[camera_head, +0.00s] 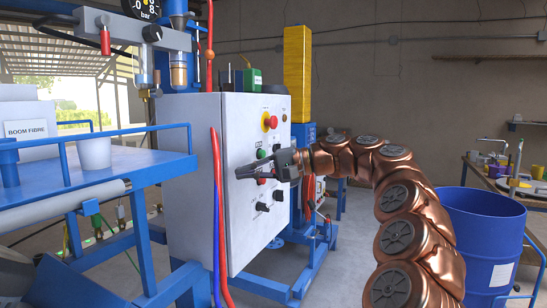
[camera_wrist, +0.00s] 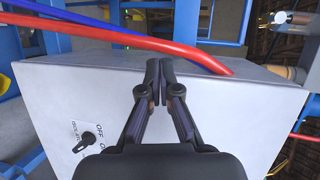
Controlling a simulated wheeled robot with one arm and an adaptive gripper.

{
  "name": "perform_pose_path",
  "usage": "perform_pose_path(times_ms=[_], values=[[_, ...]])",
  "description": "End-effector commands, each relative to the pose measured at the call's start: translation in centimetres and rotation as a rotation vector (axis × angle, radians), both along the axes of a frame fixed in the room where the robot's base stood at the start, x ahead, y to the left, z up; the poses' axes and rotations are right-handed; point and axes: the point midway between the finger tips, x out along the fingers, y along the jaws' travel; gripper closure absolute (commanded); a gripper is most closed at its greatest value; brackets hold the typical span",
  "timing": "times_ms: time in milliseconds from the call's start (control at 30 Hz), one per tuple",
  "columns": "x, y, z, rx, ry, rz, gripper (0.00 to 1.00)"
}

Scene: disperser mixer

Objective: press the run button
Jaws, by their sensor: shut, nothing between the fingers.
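The control cabinet (camera_head: 205,150) is a light grey box with buttons on its front panel. Two green buttons show there, one at the left (camera_head: 261,154) and one at the right (camera_head: 276,147). Their labels are too small to read, so I cannot tell which is the run button. My gripper (camera_head: 239,173) is shut and empty, its fingers pointing left across the panel just below the green buttons. It partly hides a red control (camera_head: 262,181). In the wrist view my gripper (camera_wrist: 160,72) shows closed fingertips over the grey cabinet face; contact cannot be told.
A red emergency stop (camera_head: 270,122) on yellow sits above the green buttons. Black knobs (camera_head: 262,206) are below; an isolator knob (camera_wrist: 86,141) shows in the wrist view. Red and blue hoses (camera_head: 216,200) run down the cabinet. A blue drum (camera_head: 482,235) stands right.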

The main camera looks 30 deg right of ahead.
Motion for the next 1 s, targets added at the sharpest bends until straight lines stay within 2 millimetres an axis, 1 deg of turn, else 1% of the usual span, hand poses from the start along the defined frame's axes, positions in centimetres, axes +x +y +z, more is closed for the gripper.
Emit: perform_pose_path(times_ms=[33, 67, 100, 167, 200, 300, 400, 500, 600, 1000], values=[[0.5, -3.2, 0.2, 0.031, -0.020, -0.052, 1.00], [0.5, -4.8, 0.3, 0.047, -0.030, -0.077, 1.00], [0.4, -6.9, 0.7, 0.066, -0.048, -0.112, 1.00], [0.2, -10.1, 0.8, 0.091, -0.070, -0.164, 1.00], [0.0, -12.0, 0.9, 0.103, -0.083, -0.197, 1.00], [-0.9, -16.0, 1.0, 0.125, -0.115, -0.267, 1.00], [-1.7, -18.7, 0.9, 0.134, -0.133, -0.316, 1.00], [-2.4, -20.1, 0.9, 0.138, -0.145, -0.344, 1.00], [-2.7, -20.7, 1.0, 0.139, -0.151, -0.356, 1.00], [-2.4, -20.6, 1.0, 0.139, -0.151, -0.355, 1.00]])
